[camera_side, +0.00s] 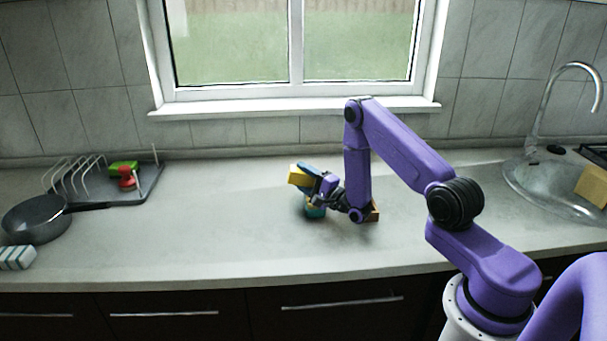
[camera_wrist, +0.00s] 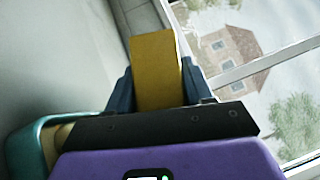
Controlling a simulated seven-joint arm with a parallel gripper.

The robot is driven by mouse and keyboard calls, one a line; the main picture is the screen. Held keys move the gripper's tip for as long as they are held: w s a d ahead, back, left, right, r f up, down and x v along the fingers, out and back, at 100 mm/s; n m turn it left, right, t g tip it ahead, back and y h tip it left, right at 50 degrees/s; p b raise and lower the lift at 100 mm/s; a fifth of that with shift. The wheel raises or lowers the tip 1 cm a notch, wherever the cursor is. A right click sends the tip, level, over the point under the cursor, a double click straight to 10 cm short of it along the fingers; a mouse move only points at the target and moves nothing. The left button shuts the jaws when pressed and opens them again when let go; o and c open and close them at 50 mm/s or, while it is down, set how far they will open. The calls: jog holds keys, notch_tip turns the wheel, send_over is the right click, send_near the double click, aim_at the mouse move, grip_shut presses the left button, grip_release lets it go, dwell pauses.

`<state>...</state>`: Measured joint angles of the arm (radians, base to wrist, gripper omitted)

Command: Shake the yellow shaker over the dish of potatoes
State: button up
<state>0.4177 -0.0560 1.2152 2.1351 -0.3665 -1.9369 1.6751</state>
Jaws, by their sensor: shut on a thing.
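My gripper (camera_side: 312,176) is shut on the yellow shaker (camera_side: 298,176), which is tilted and held above the counter. In the wrist view the shaker (camera_wrist: 155,70) stands out between the two dark blue fingers (camera_wrist: 157,92). The teal dish (camera_side: 315,212) is on the counter just below my gripper, partly hidden by it. The dish's rim (camera_wrist: 22,148) also shows at the lower left of the wrist view, with a bit of tan potato (camera_wrist: 62,134) inside. The rest of the dish's contents is hidden.
A small wooden box (camera_side: 375,210) stands right of the dish, partly behind my wrist. At the left are a dark pan (camera_side: 32,217), a striped sponge (camera_side: 16,258) and a rack tray (camera_side: 95,192) with red and green things. A sink (camera_side: 545,185) is at the right. The front middle counter is clear.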

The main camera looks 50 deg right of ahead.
jog(key=shift+r, duration=1.5)
jog(key=shift+f, duration=1.7)
jog(key=shift+r, duration=1.5)
jog(key=shift+f, duration=1.5)
jog(key=shift+r, duration=0.1)
jog(key=shift+r, duration=0.1)
